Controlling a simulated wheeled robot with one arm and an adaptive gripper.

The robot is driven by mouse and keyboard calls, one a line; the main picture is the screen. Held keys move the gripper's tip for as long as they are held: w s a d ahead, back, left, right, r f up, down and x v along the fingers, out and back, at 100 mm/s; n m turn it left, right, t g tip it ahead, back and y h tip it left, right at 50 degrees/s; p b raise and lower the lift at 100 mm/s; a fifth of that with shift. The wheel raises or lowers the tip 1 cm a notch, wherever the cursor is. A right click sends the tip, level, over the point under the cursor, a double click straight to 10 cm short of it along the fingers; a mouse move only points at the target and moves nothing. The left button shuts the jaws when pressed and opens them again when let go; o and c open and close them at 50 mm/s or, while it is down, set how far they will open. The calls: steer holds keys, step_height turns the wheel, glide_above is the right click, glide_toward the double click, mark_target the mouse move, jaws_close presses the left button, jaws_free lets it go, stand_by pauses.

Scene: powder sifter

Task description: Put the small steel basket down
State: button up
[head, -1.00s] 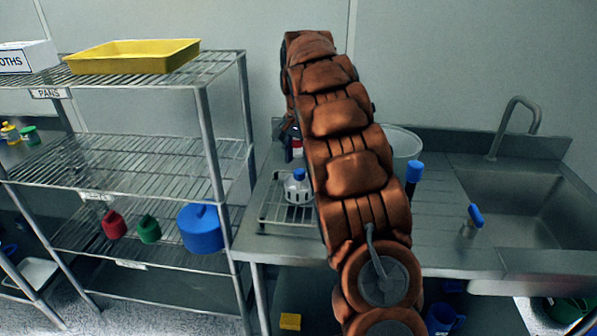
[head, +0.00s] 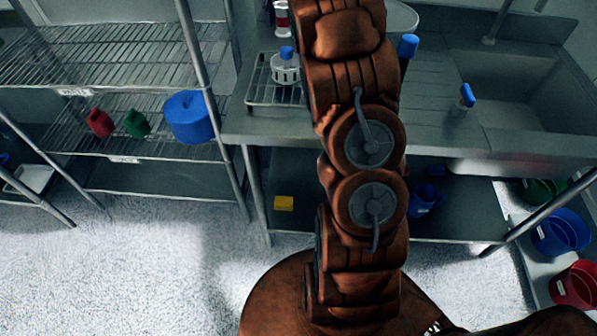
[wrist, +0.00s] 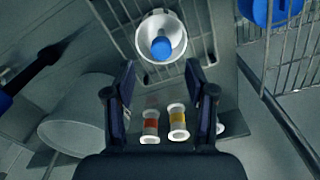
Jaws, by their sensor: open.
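The small steel basket (head: 285,69), a pale perforated cup with a blue top, stands upright on a wire rack (head: 262,102) on the steel bench in the head view. In the wrist view the basket (wrist: 161,36) sits on the rack's wires, its blue top facing the camera. My gripper (wrist: 160,68) is open, with one finger at each side and nothing between them. The basket lies just beyond the fingertips, apart from them. In the head view my arm hides the gripper.
Two small jars, one red-labelled (wrist: 150,126) and one yellow-labelled (wrist: 178,122), stand near the fingers. A large round pan (wrist: 75,125) is at left. A wire shelf with a blue container (head: 193,117) stands left of the bench. A sink (head: 510,85) is at right.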

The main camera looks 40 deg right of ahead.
steer(key=s+a+n, duration=0.3)
steer(key=s+a, duration=0.5)
steer(key=a, duration=0.1)
steer(key=s+a+f+n, duration=0.3)
steer(key=s+a, duration=0.1)
steer(key=s, duration=0.6)
steer(key=s+a+f+n+g, duration=0.1)
steer(key=s+a+f+n, duration=0.2)
steer(key=s, duration=0.7)
steer(key=s+a+f+n, duration=0.3)
steer(key=s+a+f, duration=0.2)
steer(key=s, duration=0.5)
steer(key=shift+a+g, duration=0.4)
steer(key=shift+a, duration=0.85)
